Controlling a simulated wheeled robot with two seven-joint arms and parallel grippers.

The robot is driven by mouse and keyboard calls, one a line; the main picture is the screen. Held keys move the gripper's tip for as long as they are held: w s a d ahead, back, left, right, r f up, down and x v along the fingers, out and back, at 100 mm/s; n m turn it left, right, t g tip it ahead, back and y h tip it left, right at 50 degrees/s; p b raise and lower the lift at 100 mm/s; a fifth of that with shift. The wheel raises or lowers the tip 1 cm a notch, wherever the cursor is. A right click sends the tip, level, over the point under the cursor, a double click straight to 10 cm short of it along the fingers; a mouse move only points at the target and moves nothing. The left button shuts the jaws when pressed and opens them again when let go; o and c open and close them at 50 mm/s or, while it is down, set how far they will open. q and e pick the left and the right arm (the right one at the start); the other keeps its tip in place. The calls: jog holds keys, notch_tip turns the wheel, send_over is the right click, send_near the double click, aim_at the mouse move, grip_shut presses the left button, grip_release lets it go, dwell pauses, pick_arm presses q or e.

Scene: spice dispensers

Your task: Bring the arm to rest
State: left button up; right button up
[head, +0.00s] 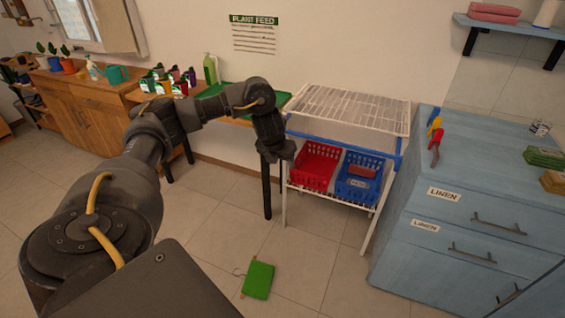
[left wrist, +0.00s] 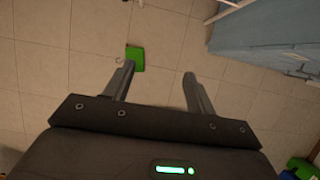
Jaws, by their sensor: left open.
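My left arm reaches in from the left in the head view, with its elbow bent and its forearm pointing down. Its gripper (head: 275,152) hangs in front of the white wire rack (head: 345,110), at the rack's left side. In the left wrist view the two fingers of the left gripper (left wrist: 158,78) are spread apart with nothing between them. My right arm and gripper are not in view.
A green flat object (head: 258,280) lies on the floor. The rack holds a red basket (head: 314,166) and a blue basket (head: 361,177). A blue linen cabinet (head: 470,210) stands at right, a wooden cabinet (head: 92,115) at back left. Floor between is mostly clear.

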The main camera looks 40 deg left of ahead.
pick_arm(q)
jog(key=shift+s+d+r, duration=0.1)
jog(key=shift+s+r, duration=0.2)
jog(key=shift+r, duration=0.35)
jog(key=w+d+f+n+h, duration=0.25)
jog(key=d+f+n, duration=0.25)
jog(key=d+f, duration=0.55)
jog(key=w+d+f+n+h, duration=0.25)
jog(key=d+f+n, duration=0.4)
jog(key=f, duration=0.65)
jog(key=s+d+f+n+h, duration=0.1)
jog(key=s+d+f+n, duration=0.15)
jog(key=f, duration=0.35)
jog(key=s+d+f+n, duration=0.1)
jog(key=s+f+n, duration=0.1)
jog(key=s+f, duration=0.3)
jog(key=s+f+n+y, duration=0.2)
jog(key=s+f+n, duration=0.7)
jog(key=s+f, duration=1)
jog(key=s+f+n+g+y, duration=0.1)
jog(key=s+f+n, duration=0.1)
jog(key=s, duration=1.1)
jog(key=s+f+n+g+y, duration=0.1)
jog(key=s+f+n+g, duration=0.1)
jog(key=s, duration=1.2)
jog(key=shift+f+n+y, duration=0.3)
jog(key=shift+f+n, duration=0.1)
jog(key=shift+f, duration=0.35)
